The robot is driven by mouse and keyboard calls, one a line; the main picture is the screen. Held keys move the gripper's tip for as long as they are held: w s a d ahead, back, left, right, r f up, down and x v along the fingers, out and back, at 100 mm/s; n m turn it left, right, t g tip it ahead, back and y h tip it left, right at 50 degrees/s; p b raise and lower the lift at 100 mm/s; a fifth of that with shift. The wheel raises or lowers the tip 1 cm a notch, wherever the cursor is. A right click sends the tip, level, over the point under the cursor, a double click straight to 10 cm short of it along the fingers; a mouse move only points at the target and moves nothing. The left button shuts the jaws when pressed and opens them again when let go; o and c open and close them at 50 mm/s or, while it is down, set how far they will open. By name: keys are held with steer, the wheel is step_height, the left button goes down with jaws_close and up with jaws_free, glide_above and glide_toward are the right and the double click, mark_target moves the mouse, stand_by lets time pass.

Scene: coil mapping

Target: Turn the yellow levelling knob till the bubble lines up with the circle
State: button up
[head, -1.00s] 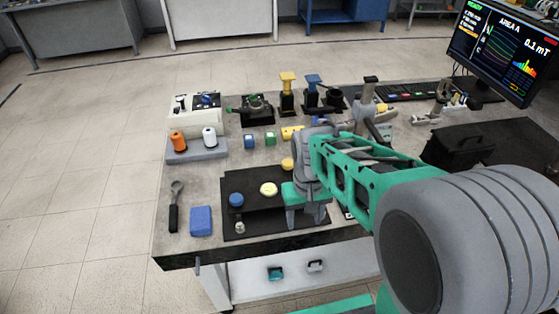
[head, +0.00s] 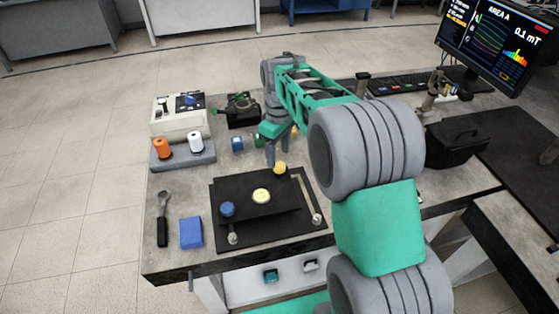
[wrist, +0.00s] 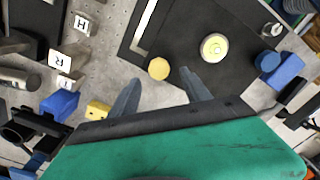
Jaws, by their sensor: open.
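The yellow levelling knob (head: 279,168) stands at the back right edge of the black levelling plate (head: 240,222). In the wrist view the yellow knob (wrist: 158,68) lies just ahead of the fingertips, between their lines but nearer the left one. The round pale bubble level (head: 261,196) sits mid-plate and also shows in the wrist view (wrist: 214,47); its bubble and circle are too small to compare. A blue knob (head: 227,209) stands at the plate's left. My gripper (head: 282,157) is open and empty, just behind the yellow knob, with fingers pointing down.
A blue block (head: 191,232) and a wrench (head: 163,218) lie left of the plate. Orange (head: 162,147) and white (head: 195,142) spools stand on a grey base at the back left. Small blocks, such as a yellow one (wrist: 98,110), lie near the gripper.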

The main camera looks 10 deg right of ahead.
mark_target(279, 165)
step_height(279, 165, down, 4)
steer(key=shift+f, duration=0.15)
steer(key=shift+c, duration=0.6)
jaws_close()
